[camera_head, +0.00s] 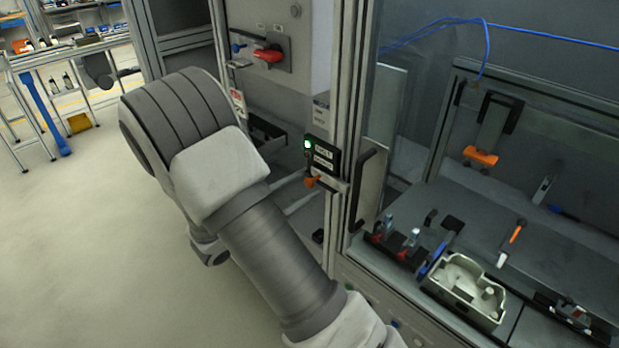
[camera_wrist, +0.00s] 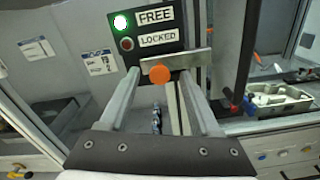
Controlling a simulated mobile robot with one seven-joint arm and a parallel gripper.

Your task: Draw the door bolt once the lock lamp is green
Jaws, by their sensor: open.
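The lock panel (camera_head: 323,157) is a black plate on the door post. In the wrist view its upper lamp (camera_wrist: 120,23) is lit green beside the label FREE, and a dim red lamp (camera_wrist: 127,44) sits beside LOCKED. The door bolt is a metal bar (camera_wrist: 190,59) with an orange knob (camera_wrist: 159,74), just below the panel; the knob also shows in the head view (camera_head: 311,181). My gripper (camera_wrist: 158,84) is open, its two fingers reaching to either side of the knob. I cannot tell whether they touch it. My arm hides part of the gripper in the head view.
Right of the post, behind the clear door, are a pale casting (camera_head: 466,287), clamps and tools on a bench. A black door handle (camera_head: 366,187) stands beside the bolt. A red switch (camera_head: 268,55) is on the cabinet above. The floor (camera_head: 60,250) at left is clear.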

